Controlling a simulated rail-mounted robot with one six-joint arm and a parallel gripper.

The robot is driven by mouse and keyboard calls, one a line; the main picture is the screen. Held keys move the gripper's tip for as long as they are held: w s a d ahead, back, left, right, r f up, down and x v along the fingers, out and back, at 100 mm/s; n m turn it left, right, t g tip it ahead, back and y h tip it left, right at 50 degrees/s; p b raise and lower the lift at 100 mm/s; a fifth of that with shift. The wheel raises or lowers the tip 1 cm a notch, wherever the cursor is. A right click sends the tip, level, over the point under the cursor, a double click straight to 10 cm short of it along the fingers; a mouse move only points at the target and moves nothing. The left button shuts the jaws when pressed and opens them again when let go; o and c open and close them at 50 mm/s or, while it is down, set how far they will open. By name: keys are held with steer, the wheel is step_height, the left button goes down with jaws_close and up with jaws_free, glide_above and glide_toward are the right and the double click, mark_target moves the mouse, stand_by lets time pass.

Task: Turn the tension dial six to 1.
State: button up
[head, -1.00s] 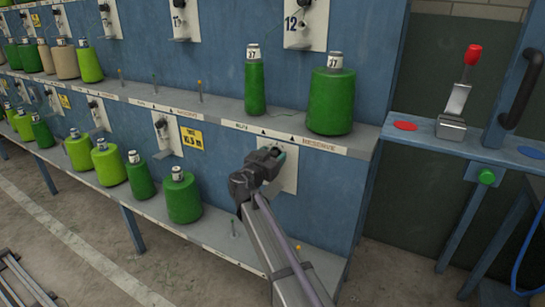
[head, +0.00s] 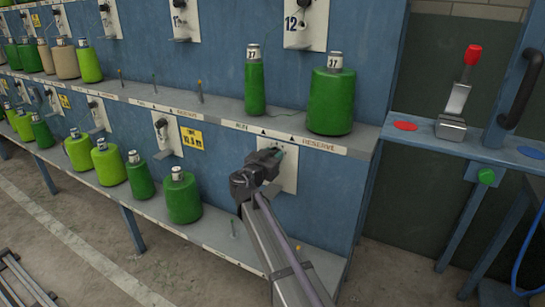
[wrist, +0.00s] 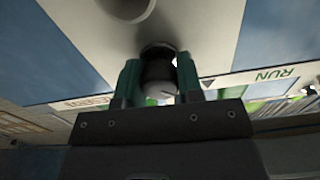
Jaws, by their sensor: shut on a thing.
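The tension dial (wrist: 158,72) is a small dark knob with a pale end, in the wrist view. It sits on a white plate (head: 290,178) on the blue panel under the right end of the shelf. My gripper (head: 278,155) is at this plate in the head view and hides the dial there. In the wrist view the green fingers of my gripper (wrist: 158,82) are on either side of the knob and shut on it. The dial's number marks and setting cannot be read.
Two green yarn cones (head: 332,100) (head: 255,85) stand on the shelf just above my gripper. More cones, such as a dark green one (head: 183,198), stand on the lower shelf to the left. A red-knobbed lever (head: 460,95) is on the ledge at right.

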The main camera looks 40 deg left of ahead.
steer(key=n, duration=0.4)
steer(key=shift+n, duration=1.9)
steer(key=o, duration=0.9)
steer(key=shift+s, duration=0.1)
steer(key=s, duration=0.3)
steer(key=s+d, duration=0.1)
steer(key=s, duration=0.3)
steer(key=s+d, duration=0.1)
steer(key=s, duration=0.2)
steer(key=shift+s, duration=0.25)
